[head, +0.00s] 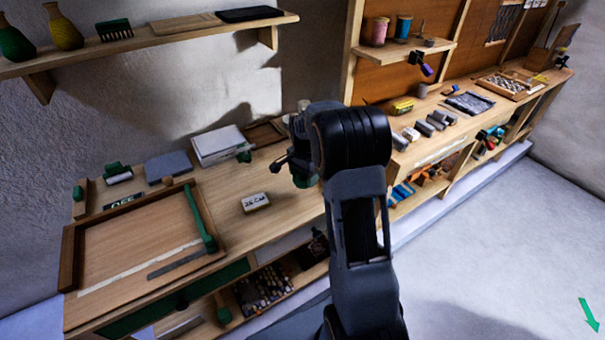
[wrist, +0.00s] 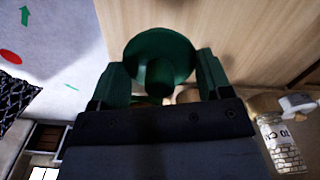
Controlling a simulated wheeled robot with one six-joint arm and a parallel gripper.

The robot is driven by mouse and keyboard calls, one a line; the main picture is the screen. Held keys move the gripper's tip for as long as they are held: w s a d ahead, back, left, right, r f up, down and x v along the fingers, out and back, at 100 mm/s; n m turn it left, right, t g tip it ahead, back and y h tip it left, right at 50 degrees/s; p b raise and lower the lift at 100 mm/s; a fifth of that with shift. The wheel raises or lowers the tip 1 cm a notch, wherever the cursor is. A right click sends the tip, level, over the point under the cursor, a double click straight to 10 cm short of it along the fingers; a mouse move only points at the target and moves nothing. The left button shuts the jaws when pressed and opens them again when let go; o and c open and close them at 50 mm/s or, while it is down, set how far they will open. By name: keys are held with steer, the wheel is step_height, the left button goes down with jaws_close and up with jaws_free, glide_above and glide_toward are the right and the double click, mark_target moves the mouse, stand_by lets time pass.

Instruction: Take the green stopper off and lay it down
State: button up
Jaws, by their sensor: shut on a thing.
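The green stopper (wrist: 160,55) shows in the wrist view as a round green disc with a knob in its middle. My gripper (wrist: 161,82) has its two green fingers on either side of it and is shut on it. In the head view my gripper (head: 304,178) is over the right end of the left bench, with a bit of green at its tip, mostly hidden by my arm. I cannot tell whether the stopper is clear of whatever it belongs to.
A pale labelled block (head: 255,202) lies on the bench left of my gripper. A wooden frame with a green bar (head: 200,218) takes up the bench's left part. White stacked sheets (head: 217,145) lie at the back. Bare wood shows around the block.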

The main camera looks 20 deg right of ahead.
steer(key=shift+a, duration=0.1)
steer(key=b, duration=0.4)
glide_above(303, 198)
steer(key=shift+w+f, duration=0.1)
steer(key=shift+f, duration=3)
steer(key=shift+f, duration=0.2)
steer(key=shift+f+b, duration=0.4)
steer(key=shift+b, duration=0.05)
steer(key=o, duration=1.1)
step_height(303, 198, up, 14)
steer(key=shift+f, duration=0.1)
